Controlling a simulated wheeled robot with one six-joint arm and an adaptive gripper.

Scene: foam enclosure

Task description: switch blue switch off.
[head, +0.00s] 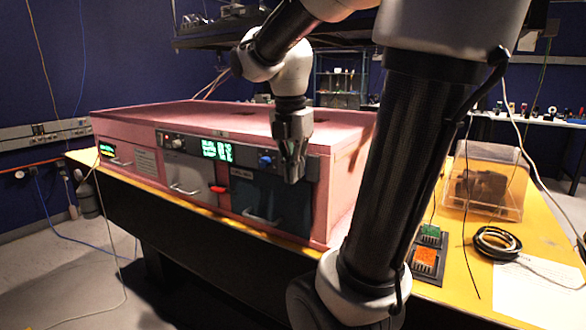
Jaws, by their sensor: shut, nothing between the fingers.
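The blue switch (266,160) is a small blue knob on the dark upper control strip of the pink foam enclosure (345,175). It sits right of the green-lit display (217,150). Whether it is on or off is too small to tell. My gripper (292,178) points down, shut and empty, just right of the blue switch in the picture. It appears to be in front of the right end of the panel. I cannot tell whether it touches the panel.
Below the strip are a grey drawer (188,175), a red handle (218,189) and a dark door with a handle (262,216). The yellow table (540,225) holds a clear box (487,180), a coiled black cable (496,242) and small green and orange boards (428,245).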

